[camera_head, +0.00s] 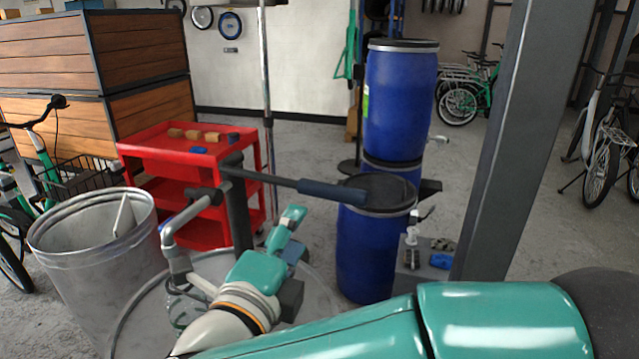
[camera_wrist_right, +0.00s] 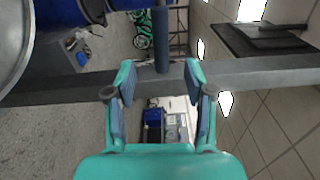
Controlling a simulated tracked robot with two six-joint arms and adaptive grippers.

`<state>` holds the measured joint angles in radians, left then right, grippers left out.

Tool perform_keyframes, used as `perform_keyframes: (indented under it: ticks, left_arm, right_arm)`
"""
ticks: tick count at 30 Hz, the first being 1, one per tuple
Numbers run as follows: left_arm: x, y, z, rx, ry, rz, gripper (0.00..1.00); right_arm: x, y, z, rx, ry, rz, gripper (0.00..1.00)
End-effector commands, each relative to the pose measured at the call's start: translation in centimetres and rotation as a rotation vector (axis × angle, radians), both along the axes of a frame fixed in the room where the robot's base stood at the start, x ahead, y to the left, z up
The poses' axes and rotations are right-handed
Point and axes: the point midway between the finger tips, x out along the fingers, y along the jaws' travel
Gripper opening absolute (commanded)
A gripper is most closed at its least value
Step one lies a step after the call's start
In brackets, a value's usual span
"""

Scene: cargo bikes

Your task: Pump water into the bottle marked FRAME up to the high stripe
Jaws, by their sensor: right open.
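The hand pump has a dark upright body (camera_head: 237,215) and a long lever with a blue-grey grip (camera_head: 332,192) reaching right. Its grey spout (camera_head: 185,225) bends down on the left. A clear bottle (camera_head: 184,308) stands below the spout on the drum lid, partly hidden by my right wrist. Its marking, stripes and water level cannot be read. My right gripper (camera_head: 294,237) is open, below and left of the lever grip. In the right wrist view the grip (camera_wrist_right: 162,42) lies in line with the gap between the open fingers (camera_wrist_right: 160,75), with nothing clamped. My left gripper is not in view.
A galvanised bin (camera_head: 85,243) stands left, a red trolley (camera_head: 180,160) with small blocks behind the pump. Blue barrels (camera_head: 400,105) stand right of the lever. A grey post (camera_head: 510,130) rises further right. A small stand (camera_head: 412,275) holds a white dispenser bottle.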

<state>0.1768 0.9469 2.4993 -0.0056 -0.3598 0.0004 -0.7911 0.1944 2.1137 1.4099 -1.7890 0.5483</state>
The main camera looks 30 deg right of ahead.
Motion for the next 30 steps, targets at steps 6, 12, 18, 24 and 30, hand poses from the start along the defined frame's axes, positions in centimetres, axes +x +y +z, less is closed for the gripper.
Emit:
perform_keyframes:
  ticks: [6, 12, 18, 24, 30]
  left_arm:
    - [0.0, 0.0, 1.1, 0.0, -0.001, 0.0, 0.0]
    - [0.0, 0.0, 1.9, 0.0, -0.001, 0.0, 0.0]
    - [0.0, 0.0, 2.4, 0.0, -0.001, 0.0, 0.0]
    - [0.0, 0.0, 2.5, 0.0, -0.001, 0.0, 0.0]
    - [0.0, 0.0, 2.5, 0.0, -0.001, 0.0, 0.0]
  right_arm:
    - [3.0, -3.9, 0.1, 0.0, 0.002, -0.007, 0.53]
    - [5.8, -7.0, 0.1, 0.0, 0.003, -0.005, 0.53]
    - [7.7, -9.1, 0.1, 0.0, 0.002, -0.002, 0.53]
    - [8.5, -9.9, 0.0, -0.001, 0.001, 0.001, 0.53]
    - [8.5, -9.9, 0.0, -0.001, 0.001, 0.002, 0.53]
